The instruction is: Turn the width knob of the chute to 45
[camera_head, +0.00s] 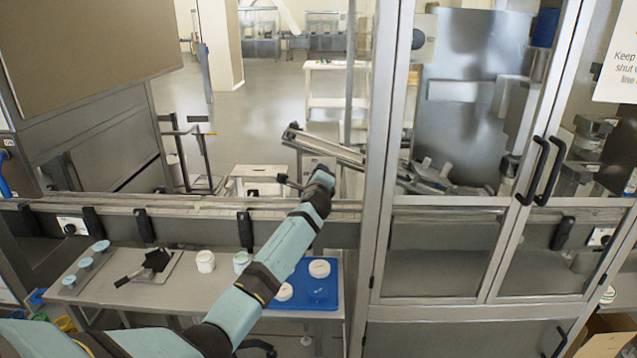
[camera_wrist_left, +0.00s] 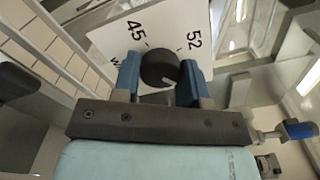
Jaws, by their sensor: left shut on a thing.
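The width knob (camera_wrist_left: 158,66) is a dark round knob on a white dial plate (camera_wrist_left: 112,42) in the left wrist view. The plate shows 45 at the upper left of the knob and 52 at its upper right. A pale mark shows near the knob's lower right edge; I cannot tell which value it marks. My left gripper (camera_wrist_left: 160,78) is shut on the knob, one blue finger on each side. In the head view my left arm reaches over the rail toward the long metal chute (camera_head: 335,148); the knob is too small to make out there. My right gripper is out of view.
A metal rail (camera_head: 170,208) runs in front of the machine. Below it, a table (camera_head: 205,285) bears white jars (camera_head: 205,261), a blue tray (camera_head: 328,296) and small blue cups (camera_head: 101,246). Glazed doors with dark handles (camera_head: 538,170) stand at the right.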

